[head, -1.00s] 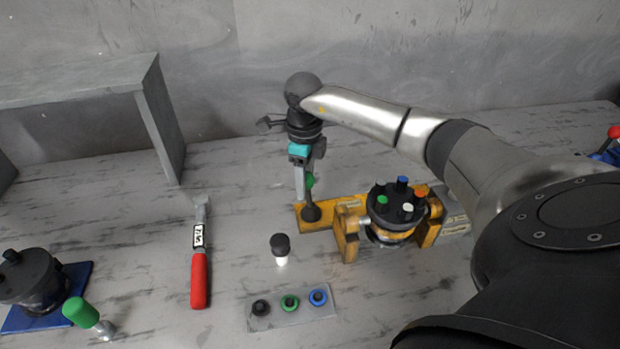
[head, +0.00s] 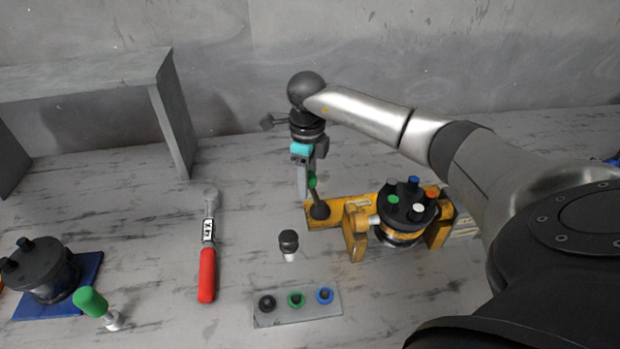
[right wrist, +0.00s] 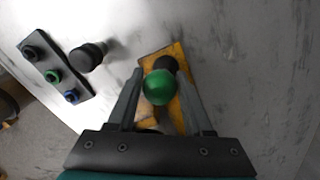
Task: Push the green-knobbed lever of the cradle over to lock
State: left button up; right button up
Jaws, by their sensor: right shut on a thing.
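The yellow cradle (head: 352,208) stands on the table right of centre in the head view and holds a dark round motor (head: 407,203). Its lever (head: 319,209) rises from a dark pivot at the left end of the base, leaning slightly left. The green knob (head: 312,181) is partly hidden by my right gripper (head: 305,190), which points down at it. In the right wrist view the green knob (right wrist: 159,87) sits between the two fingers, with the pivot (right wrist: 165,63) just beyond. My right gripper is shut on the knob. My left gripper is out of view.
A plate with three coloured rings (head: 297,309) and a black-capped peg (head: 289,243) lie in front of the cradle. A red-handled wrench (head: 207,262), a blue-based motor (head: 43,268) and a green-handled tool (head: 93,302) are left. A grey shelf (head: 172,115) stands behind.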

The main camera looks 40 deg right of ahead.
jog(key=shift+a+f, duration=0.1)
jog(key=shift+a, duration=0.2)
jog(key=shift+w+a+f, duration=0.25)
jog(key=shift+a, duration=0.25)
jog(key=shift+a+f, duration=0.1)
jog(key=shift+a, duration=0.05)
jog(key=shift+w+a+f+b, duration=0.25)
jog(key=shift+w+a+b, duration=0.05)
jog(key=shift+a+b, duration=0.2)
dwell(0.5)
jog(key=o, duration=0.8)
jog(key=shift+d, duration=0.1)
jog(key=shift+o, duration=0.2)
jog(key=shift+r, duration=0.1)
